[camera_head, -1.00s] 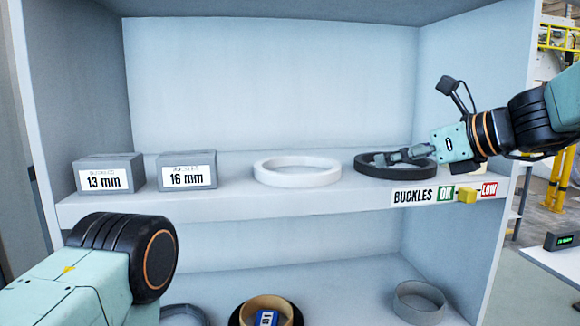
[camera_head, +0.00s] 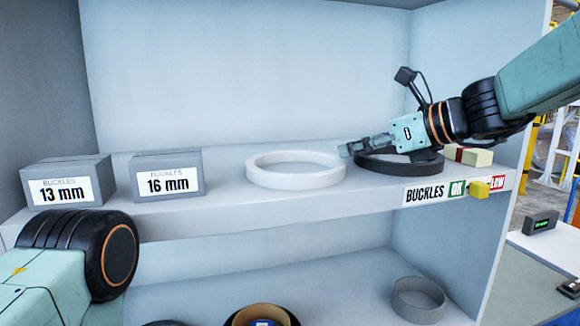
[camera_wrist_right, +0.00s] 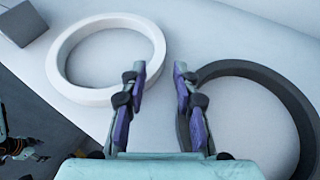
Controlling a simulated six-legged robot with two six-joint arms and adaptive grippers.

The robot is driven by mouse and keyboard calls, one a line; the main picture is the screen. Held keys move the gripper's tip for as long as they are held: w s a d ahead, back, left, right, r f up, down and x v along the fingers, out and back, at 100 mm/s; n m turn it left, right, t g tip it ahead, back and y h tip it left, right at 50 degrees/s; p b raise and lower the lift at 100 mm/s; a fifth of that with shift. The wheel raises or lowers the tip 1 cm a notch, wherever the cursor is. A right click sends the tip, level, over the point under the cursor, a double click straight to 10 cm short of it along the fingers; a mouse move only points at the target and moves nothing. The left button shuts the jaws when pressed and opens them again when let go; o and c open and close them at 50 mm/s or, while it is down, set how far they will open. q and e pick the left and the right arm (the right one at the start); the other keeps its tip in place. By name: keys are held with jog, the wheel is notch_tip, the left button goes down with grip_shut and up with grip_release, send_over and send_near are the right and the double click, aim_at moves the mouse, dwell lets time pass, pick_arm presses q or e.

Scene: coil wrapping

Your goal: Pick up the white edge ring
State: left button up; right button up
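The white edge ring (camera_head: 296,179) lies flat on the upper shelf, between the 16 mm box and a dark ring. My right gripper (camera_head: 342,151) reaches in from the right, over the dark ring, with its fingertips near the white ring's right rim. In the right wrist view, the gripper (camera_wrist_right: 159,70) is open and empty, with a gap between its fingers. The white ring (camera_wrist_right: 60,65) shows up and left of the fingers. My left arm shows at lower left in the head view without its gripper. A small dark mechanism at the wrist view's lower left may be that gripper.
The dark ring (camera_head: 398,169) lies right of the white ring, under my right wrist. The 13 mm box (camera_head: 68,165) and 16 mm box (camera_head: 167,158) stand at left. Small blocks (camera_head: 468,155) lie at the shelf's right. A grey ring (camera_head: 418,298) lies on the lower shelf.

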aim_at(331, 167)
jog(key=shift+w+a+f, duration=0.15)
jog(key=shift+a+f, duration=0.05)
jog(key=shift+a, duration=0.4)
jog(key=x, duration=0.4)
jog(key=shift+w+a+f+p, duration=0.15)
jog(key=shift+w+a+p, duration=0.05)
jog(key=shift+w+p, duration=0.1)
jog(key=shift+w+a+f, duration=0.15)
jog(key=shift+w+f, duration=0.05)
jog(key=shift+w, duration=0.15)
jog(key=shift+s+r, duration=0.25)
jog(key=shift+s, duration=0.3)
jog(key=shift+c, duration=0.9)
jog(key=shift+w, duration=0.1)
jog(key=c, duration=0.3)
jog(key=shift+w+f, duration=0.2)
jog(key=shift+w, duration=0.15)
grip_shut()
jog(key=shift+s+r, duration=0.15)
jog(key=shift+s, duration=0.15)
